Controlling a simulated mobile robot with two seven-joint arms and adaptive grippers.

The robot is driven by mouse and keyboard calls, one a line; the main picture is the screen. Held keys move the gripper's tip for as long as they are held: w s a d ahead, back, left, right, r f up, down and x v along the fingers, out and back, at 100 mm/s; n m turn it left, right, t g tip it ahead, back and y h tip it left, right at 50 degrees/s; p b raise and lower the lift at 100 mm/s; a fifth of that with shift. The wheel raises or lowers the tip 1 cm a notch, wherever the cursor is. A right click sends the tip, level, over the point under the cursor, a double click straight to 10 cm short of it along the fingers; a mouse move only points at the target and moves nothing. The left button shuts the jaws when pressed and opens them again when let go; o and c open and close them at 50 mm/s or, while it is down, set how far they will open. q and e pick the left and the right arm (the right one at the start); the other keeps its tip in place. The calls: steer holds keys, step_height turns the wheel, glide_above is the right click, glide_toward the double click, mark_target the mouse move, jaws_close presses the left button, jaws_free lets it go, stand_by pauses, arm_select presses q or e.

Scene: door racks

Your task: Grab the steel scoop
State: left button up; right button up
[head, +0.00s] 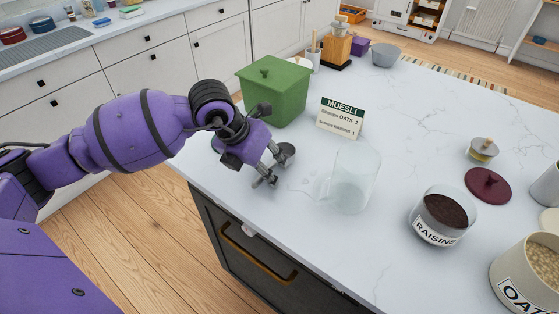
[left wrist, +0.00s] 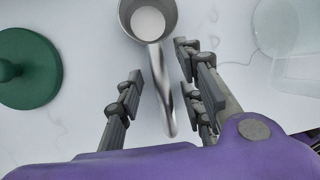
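The steel scoop shows in the left wrist view as a round metal cup (left wrist: 148,20) with a long shiny handle (left wrist: 163,95). In the head view, its grey cup (head: 286,154) is partly hidden by my left gripper (head: 271,165), low over the near left part of the counter. In the left wrist view, the left gripper's fingers (left wrist: 160,88) are spread on either side of the handle. I see a gap on the left of the handle; contact on the right is unclear. My right gripper is not in view.
On the white counter (head: 400,110), a green bin (head: 272,90) and a muesli card (head: 340,118) stand behind the gripper. A clear jug (head: 351,178) stands to its right. The left wrist view shows a dark green lid (left wrist: 25,85). A raisins jar (head: 443,215) is further right.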

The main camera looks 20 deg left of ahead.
arm_select(q)
jaws_close()
steer(key=shift+r, duration=0.1)
stand_by(0.3)
